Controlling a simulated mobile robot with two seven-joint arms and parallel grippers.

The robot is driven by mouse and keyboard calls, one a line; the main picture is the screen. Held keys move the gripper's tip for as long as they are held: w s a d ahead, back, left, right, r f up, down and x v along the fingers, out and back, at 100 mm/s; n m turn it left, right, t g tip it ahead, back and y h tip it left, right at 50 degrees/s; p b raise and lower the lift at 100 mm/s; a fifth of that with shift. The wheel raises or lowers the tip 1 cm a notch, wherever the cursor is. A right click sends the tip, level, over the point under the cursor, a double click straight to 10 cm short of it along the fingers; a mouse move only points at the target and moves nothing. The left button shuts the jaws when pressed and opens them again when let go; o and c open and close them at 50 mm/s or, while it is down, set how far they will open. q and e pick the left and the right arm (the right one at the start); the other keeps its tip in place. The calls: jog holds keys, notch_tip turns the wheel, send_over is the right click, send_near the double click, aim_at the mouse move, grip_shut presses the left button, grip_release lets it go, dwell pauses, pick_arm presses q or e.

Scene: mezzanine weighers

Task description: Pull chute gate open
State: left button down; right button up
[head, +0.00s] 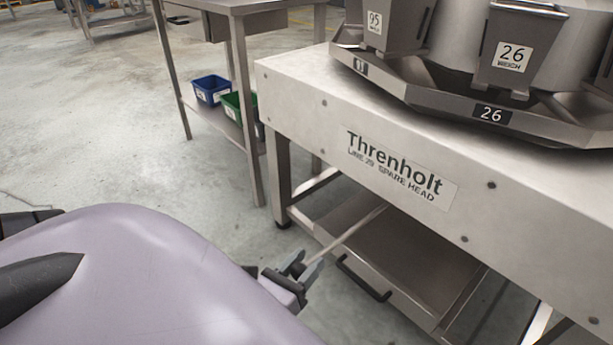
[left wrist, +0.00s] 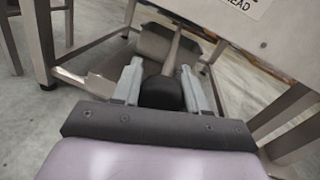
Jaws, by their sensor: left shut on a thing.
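A thin pale rod (head: 350,233) runs out from under the machine frame, down and left to my left gripper (head: 304,265). In the left wrist view my left gripper (left wrist: 161,72) is shut on the round black knob (left wrist: 160,93) at the rod's end. The rod (left wrist: 173,52) leads away from the knob beneath the frame. The gate itself is not clear; the rod's far end is hidden under the frame in the head view. My right gripper is not in view.
A metal tray (head: 415,255) with a black handle (head: 362,280) lies below the frame, close right of my gripper. The machine frame (head: 300,100) and its leg (head: 278,172) stand beyond. A steel table holds blue (head: 210,89) and green bins (head: 232,106) on its lower shelf.

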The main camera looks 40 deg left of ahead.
aim_at(292, 278)
pick_arm(q)
jog(key=shift+s+f, duration=0.1)
jog(key=shift+s, duration=0.1)
jog(key=c, duration=0.6)
grip_release()
jog(key=shift+s, duration=0.1)
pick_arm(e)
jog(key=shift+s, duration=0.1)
pick_arm(q)
jog(key=s, duration=0.4)
jog(key=s+p, duration=0.1)
jog(key=s, duration=0.1)
jog(key=shift+d, duration=0.35)
jog(key=shift+s, duration=0.55)
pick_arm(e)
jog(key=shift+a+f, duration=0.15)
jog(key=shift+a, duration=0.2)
